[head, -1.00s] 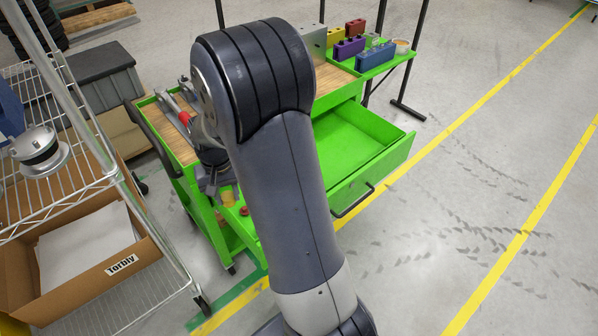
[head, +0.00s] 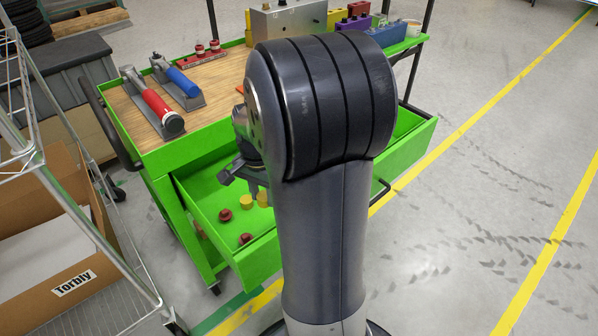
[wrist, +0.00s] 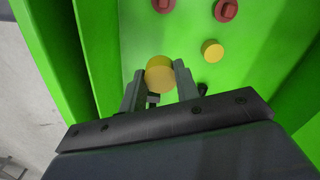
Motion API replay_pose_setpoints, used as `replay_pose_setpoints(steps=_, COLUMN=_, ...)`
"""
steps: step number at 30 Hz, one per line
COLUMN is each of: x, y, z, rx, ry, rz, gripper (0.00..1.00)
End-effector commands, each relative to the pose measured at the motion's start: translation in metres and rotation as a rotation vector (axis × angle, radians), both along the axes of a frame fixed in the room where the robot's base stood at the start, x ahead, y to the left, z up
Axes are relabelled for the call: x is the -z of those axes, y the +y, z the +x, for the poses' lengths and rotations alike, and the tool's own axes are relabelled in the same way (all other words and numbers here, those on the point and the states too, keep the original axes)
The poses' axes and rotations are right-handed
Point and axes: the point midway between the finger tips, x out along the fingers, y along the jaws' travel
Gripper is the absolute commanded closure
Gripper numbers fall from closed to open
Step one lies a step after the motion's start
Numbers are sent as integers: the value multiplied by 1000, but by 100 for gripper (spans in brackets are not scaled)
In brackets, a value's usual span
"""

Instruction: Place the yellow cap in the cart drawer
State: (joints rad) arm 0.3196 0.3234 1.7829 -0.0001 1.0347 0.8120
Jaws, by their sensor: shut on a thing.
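My gripper (wrist: 158,82) is shut on a yellow cap (wrist: 160,78), which sits between its two fingertips. In the head view, my gripper (head: 257,186) is low over the open green cart drawer (head: 205,195), and the held yellow cap (head: 263,199) shows just below its fingers. I cannot tell whether that cap touches the drawer floor. A second yellow cap (wrist: 212,50) lies on the drawer floor beside it; it also shows in the head view (head: 246,202). My arm hides the middle of the drawer.
Two red caps (head: 225,215) (head: 246,239) lie in the drawer. A red-handled tool (head: 158,108) and a blue-handled tool (head: 182,82) rest on the wooden cart top. A wire rack with a cardboard box (head: 50,265) stands at left. The floor at right is clear.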

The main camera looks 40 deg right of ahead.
Motion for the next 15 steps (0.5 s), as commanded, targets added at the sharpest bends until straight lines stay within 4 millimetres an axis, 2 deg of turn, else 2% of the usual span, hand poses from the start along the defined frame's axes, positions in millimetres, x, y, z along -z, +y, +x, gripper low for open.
replay_pose_setpoints(steps=9, x=53, y=-1, z=-2, rx=14, ry=4, rz=1, gripper=94)
replay_pose_setpoints(steps=15, x=69, y=-1, z=-1, rx=13, ry=1, rz=0, gripper=94)
